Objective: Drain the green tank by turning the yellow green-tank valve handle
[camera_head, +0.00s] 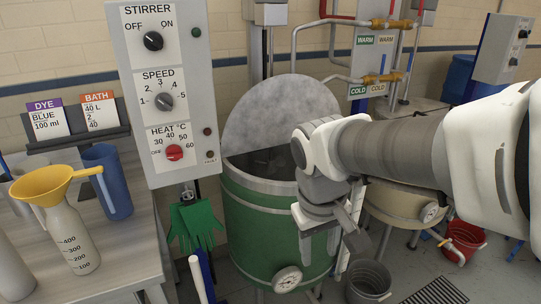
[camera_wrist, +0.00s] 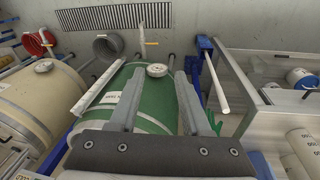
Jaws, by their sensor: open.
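The green tank (camera_head: 250,225) stands in the middle of the head view, with its grey round lid (camera_head: 270,110) raised. A dial gauge (camera_head: 287,280) is on its lower front. In the wrist view the green tank (camera_wrist: 148,110) lies beyond my fingers, with the gauge (camera_wrist: 157,70) near their tips. A small yellow part (camera_wrist: 152,43), which looks like the valve handle, shows past the gauge beside a pale rod. My gripper (camera_head: 320,250) is open and empty in front of the tank's right side, apart from the yellow part. In the head view the handle is hidden.
A grey bucket (camera_head: 368,282) stands on the floor right of the green tank. A cream tank (camera_head: 395,205) and red bucket (camera_head: 463,238) are further right. The stirrer panel (camera_head: 160,90), green gloves (camera_head: 196,225) and a table (camera_head: 110,265) are left.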

